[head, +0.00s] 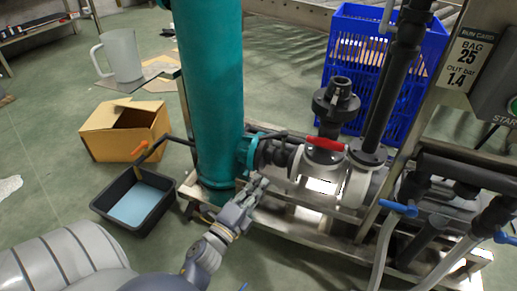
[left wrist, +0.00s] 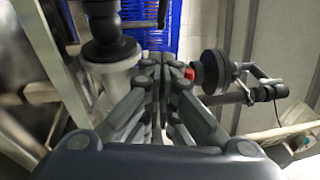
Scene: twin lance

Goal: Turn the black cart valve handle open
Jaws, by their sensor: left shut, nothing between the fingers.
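A black valve body (head: 275,153) sits between the teal flange of the tall column and the grey pipe fitting. A thin dark lever (head: 277,136) lies along its top; I cannot tell for sure that it is the valve handle. My left gripper (head: 260,183) is shut and empty, just below and left of the valve body in the head view. In the left wrist view the fingers (left wrist: 164,62) are together, with a round black fitting (left wrist: 212,70) and a small red part to their right. Contact with the valve cannot be told. My right gripper is out of view.
A red handle (head: 323,144) sits on the grey fitting, with black pipes above. A blue crate (head: 413,75) stands behind. A black tray (head: 108,197), a cardboard box (head: 103,131) and a jug (head: 121,55) are at left. Blue-handled taps (head: 398,208) are at right.

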